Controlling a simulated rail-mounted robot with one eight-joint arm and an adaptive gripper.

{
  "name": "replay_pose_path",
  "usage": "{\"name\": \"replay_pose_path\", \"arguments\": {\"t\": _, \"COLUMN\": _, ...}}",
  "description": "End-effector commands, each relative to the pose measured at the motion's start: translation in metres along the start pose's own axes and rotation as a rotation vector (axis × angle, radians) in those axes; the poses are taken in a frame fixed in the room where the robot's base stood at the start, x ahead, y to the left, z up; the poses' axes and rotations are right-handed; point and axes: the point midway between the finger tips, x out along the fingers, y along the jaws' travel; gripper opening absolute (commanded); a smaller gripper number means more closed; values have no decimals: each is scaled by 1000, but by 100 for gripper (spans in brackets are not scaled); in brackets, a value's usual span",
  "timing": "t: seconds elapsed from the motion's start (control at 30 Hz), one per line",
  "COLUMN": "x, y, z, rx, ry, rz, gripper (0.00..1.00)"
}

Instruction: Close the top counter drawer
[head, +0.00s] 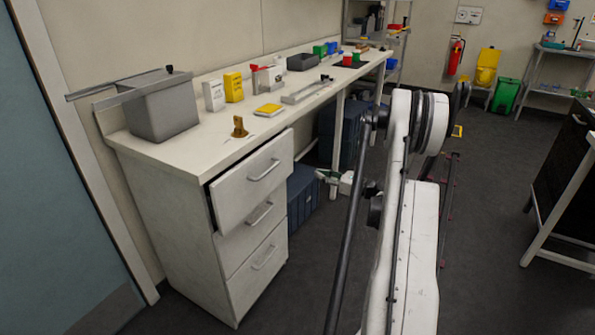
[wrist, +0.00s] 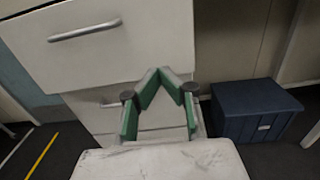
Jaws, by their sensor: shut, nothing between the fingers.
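The top counter drawer (head: 252,180) is pulled partly out of the white cabinet, with a dark gap along its left side. Its pale front and bar handle fill the upper left of the wrist view (wrist: 110,55). My gripper (wrist: 163,72) is shut and empty, its green fingers meeting at the tips. In the wrist view the tips overlap the lower right part of the drawer front, and the handle (wrist: 85,32) is up and to the left of them. I cannot tell whether the fingers touch the front.
Two lower drawers (head: 247,250) look shut. A dark blue box (head: 303,192) stands on the floor right of the cabinet, also in the wrist view (wrist: 255,108). The counter top (head: 190,150) holds a grey bin (head: 160,105) and several small items. Floor in front of the cabinet is clear.

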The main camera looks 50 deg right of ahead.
Motion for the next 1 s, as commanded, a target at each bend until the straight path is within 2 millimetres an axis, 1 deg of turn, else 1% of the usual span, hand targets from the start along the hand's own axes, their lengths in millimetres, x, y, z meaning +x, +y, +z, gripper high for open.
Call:
{"name": "replay_pose_path", "arguments": {"t": 0.17, "x": 29, "y": 1, "z": -1, "rx": -2, "ry": 2, "rz": 5, "gripper": 0}}
{"name": "replay_pose_path", "arguments": {"t": 0.4, "x": 74, "y": 2, "z": -1, "rx": -3, "ry": 2, "rz": 5, "gripper": 0}}
{"name": "replay_pose_path", "arguments": {"t": 0.6, "x": 108, "y": 1, "z": -2, "rx": -4, "ry": 3, "rz": 4, "gripper": 0}}
{"name": "replay_pose_path", "arguments": {"t": 0.8, "x": 129, "y": 1, "z": -1, "rx": -4, "ry": 3, "rz": 3, "gripper": 0}}
{"name": "replay_pose_path", "arguments": {"t": 1.0, "x": 134, "y": 1, "z": 0, "rx": -4, "ry": 3, "rz": 2, "gripper": 0}}
